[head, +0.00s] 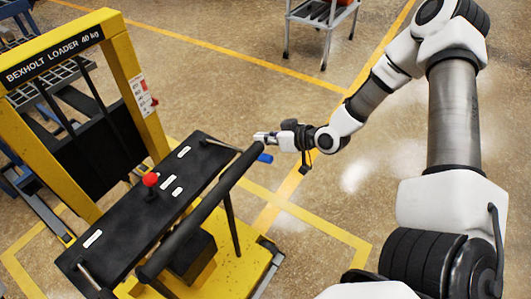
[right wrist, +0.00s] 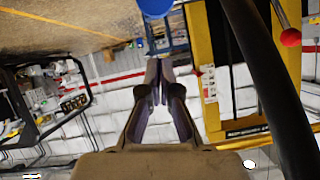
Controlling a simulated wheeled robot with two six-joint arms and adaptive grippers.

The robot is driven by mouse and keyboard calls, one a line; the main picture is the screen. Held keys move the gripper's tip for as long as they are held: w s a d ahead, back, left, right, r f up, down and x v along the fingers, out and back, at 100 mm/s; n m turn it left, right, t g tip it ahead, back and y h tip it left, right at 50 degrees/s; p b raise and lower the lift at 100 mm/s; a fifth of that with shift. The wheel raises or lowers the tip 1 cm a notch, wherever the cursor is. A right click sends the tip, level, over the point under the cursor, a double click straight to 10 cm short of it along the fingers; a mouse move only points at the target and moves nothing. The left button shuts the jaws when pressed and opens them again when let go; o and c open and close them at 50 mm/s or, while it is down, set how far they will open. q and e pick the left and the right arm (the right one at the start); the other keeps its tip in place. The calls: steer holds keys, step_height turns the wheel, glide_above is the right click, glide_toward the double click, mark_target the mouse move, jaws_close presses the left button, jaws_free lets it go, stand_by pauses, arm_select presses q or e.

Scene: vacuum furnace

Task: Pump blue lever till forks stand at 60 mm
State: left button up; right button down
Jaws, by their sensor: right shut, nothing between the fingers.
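The yellow loader (head: 128,85) stands at the left of the head view, marked BEXHOLT LOADER 40 kg. The blue lever (head: 265,157) shows only as a short blue end beside the loader's black handlebar. My right gripper (head: 260,138) is shut and empty, just above the blue end in the picture; I cannot tell whether they touch. In the right wrist view the closed fingers (right wrist: 157,82) point toward a blue rounded part (right wrist: 155,7) at the top edge, with a gap in the picture between them. I cannot make out the forks' height. My left gripper is out of view.
The black handlebar (head: 200,212) runs close to my right gripper. A red knob (head: 150,180) stands on the loader's black top panel (head: 112,236). A grey trolley (head: 322,22) stands at the back. The floor between the trolley and loader is open.

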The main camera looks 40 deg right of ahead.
steer(key=f, duration=0.1)
steer(key=s+f, duration=0.1)
steer(key=shift+f, duration=0.3)
steer(key=shift+s+f, duration=0.1)
steer(key=shift+f, duration=0.15)
